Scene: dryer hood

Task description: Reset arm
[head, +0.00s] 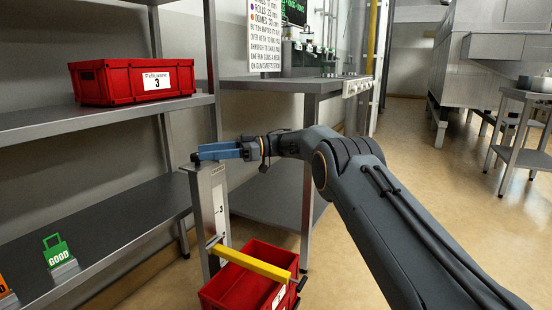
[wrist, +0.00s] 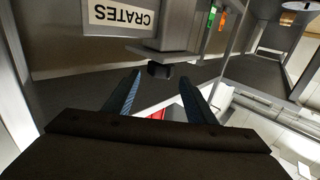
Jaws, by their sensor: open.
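My gripper (head: 205,153), with blue fingers, is at the end of my outstretched arm, just above the top of a grey post (head: 208,195). In the wrist view its two fingers (wrist: 160,77) are apart, and nothing is clearly held between them. A small dark knob (wrist: 159,70) shows in line with the gap, near the fingertips. I cannot tell whether the fingers touch it. A yellow bar (head: 252,263) sticks out from the post, over a red crate (head: 225,289) low beside it.
A red crate marked 3 (head: 135,79) stands on the upper shelf (head: 100,119) at left. A green GOOD tag (head: 57,252) is on the lower shelf. A metal table (head: 290,84) stands behind my arm. Open floor (head: 430,190) lies to the right, before a small side table (head: 522,95).

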